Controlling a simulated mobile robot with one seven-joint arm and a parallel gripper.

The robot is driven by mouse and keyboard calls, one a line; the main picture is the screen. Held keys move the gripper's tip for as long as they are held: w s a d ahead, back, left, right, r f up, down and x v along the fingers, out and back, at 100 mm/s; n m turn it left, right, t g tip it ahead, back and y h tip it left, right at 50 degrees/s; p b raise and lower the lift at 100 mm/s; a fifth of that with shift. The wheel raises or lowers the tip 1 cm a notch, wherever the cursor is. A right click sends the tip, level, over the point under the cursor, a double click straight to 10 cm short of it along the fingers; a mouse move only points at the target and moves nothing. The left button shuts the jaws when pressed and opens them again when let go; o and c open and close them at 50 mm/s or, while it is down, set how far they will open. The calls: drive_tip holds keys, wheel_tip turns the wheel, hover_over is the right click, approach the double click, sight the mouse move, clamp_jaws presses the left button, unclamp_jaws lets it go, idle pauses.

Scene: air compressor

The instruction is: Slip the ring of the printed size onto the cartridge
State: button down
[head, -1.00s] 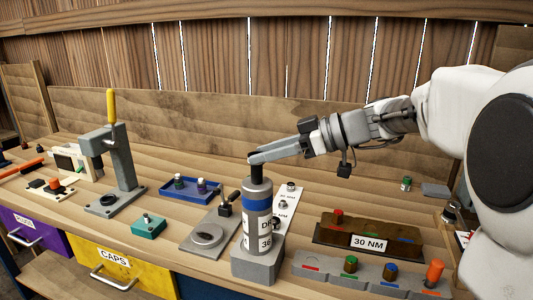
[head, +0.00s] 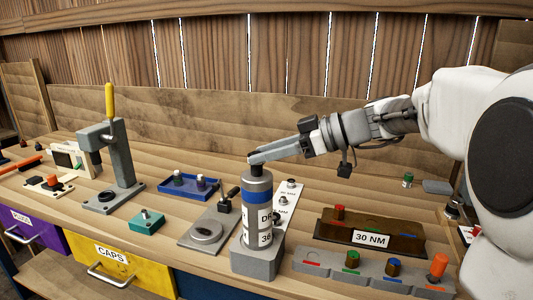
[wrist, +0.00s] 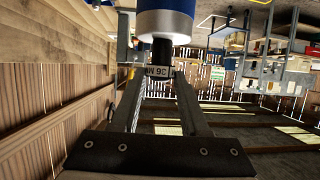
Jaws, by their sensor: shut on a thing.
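The cartridge (head: 258,183) is a grey cylinder with a blue band and a white printed label, partly readable as "36". It stands upright in a grey block (head: 257,264) at the bench front. My gripper (head: 255,158) is shut on the black stem at the cartridge's top, reaching in from the right. In the wrist view the cartridge's end (wrist: 164,22) is at the top edge, and the black stem (wrist: 161,50) reaches between my fingertips (wrist: 160,72). A small white label with upside-down print shows there. I cannot identify a separate ring for certain.
A grey rack (head: 375,275) with coloured pieces and a brown block marked 30 NM (head: 371,238) stand at right. A press (head: 122,165), a teal block (head: 147,222), a blue tray (head: 190,188) and a lever plate (head: 205,233) lie left. A wooden wall is behind.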

drive_tip(key=shift+f+b, duration=1.3)
drive_tip(key=shift+b, duration=0.3)
drive_tip(key=shift+c, duration=1.6)
unclamp_jaws()
drive_tip(key=shift+d, duration=0.1)
drive_tip(key=p+v, duration=0.2)
drive_tip(key=v, duration=1.5)
drive_tip(key=shift+r, duration=0.15)
drive_tip(key=shift+d, duration=0.1)
